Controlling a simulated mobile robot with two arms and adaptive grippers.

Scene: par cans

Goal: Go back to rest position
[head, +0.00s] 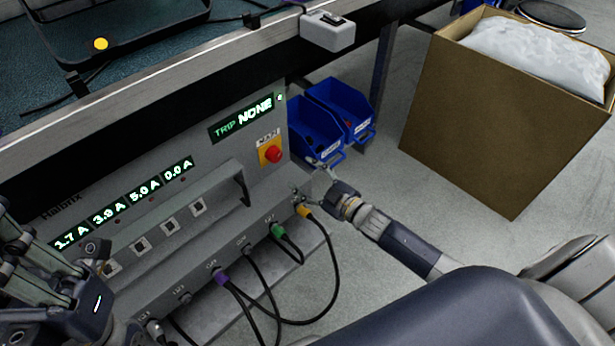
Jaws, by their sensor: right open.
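My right gripper (314,178) is at the right end of the grey power panel (225,190), with its arm coming in from the lower right. Its fingers are apart, near the panel's corner and just above the yellow cable plug (304,211). I see nothing held between them. My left gripper (22,262) is at the lower left edge, in front of the panel's left end. It is partly cut off by the frame, and its fingertips do not show clearly.
Cables with green (278,230) and purple (221,278) plugs hang from the panel's lower ledge. A red button (273,155) is on its face. Blue bins (345,105) stand behind my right gripper. A cardboard box (490,125) stands at the right. Grey floor between is clear.

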